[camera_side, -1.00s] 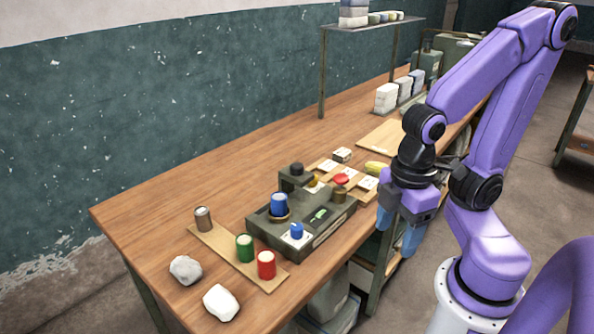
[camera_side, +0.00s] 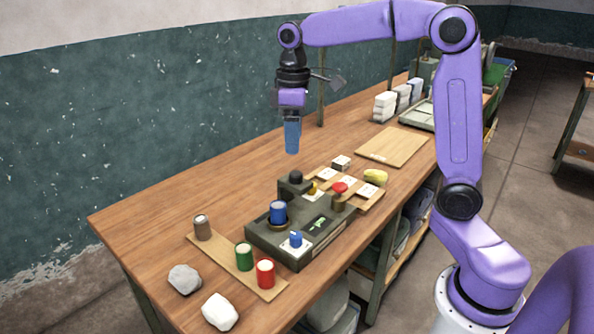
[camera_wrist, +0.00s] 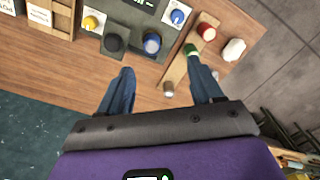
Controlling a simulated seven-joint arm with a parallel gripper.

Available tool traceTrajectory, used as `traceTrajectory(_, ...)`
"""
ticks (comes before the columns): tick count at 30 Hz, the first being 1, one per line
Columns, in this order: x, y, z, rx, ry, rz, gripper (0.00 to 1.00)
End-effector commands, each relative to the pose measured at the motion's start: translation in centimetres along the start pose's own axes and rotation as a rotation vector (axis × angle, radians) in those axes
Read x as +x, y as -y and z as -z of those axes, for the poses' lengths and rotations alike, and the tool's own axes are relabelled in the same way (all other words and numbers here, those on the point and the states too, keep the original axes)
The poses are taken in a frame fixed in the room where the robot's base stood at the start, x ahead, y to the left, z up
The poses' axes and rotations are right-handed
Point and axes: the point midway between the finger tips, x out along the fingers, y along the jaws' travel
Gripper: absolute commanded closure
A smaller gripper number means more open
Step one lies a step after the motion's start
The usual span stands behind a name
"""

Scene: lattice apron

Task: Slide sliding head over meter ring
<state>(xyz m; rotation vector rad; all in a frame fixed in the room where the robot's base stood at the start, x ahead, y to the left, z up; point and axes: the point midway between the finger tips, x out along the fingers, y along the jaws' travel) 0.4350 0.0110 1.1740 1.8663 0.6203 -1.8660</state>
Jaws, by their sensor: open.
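The dark meter box (camera_side: 268,243) stands on the wooden table. The can shows in the wrist view (camera_wrist: 152,43). The black knob is beside the can, not over it. My gripper (camera_side: 292,151) is open and empty, above the table behind the box. Its fingers (camera_wrist: 160,80) point down.
Grey (camera_side: 202,228), green (camera_side: 243,256) and red (camera_side: 265,273) cans stand on a board left of the box. Two pale stones lie near the left end. A red button (camera_side: 340,187), cards and a yellow object (camera_side: 375,177) are to the right.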

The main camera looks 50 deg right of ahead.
Motion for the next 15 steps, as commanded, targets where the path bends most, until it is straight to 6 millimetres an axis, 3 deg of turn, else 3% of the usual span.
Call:
traceTrajectory(3, -1.0, -4.4, 0.6, 0.069, 0.001, 0.002, 0.35)
traceTrajectory(7, -1.8, -7.9, 0.4, 0.119, 0.002, 0.005, 0.35)
traceTrajectory(10, -2.2, -9.6, 0.2, 0.143, 0.002, 0.006, 0.35)
traceTrajectory(15, -2.1, -10.6, 0.0, 0.156, 0.002, 0.007, 0.35)
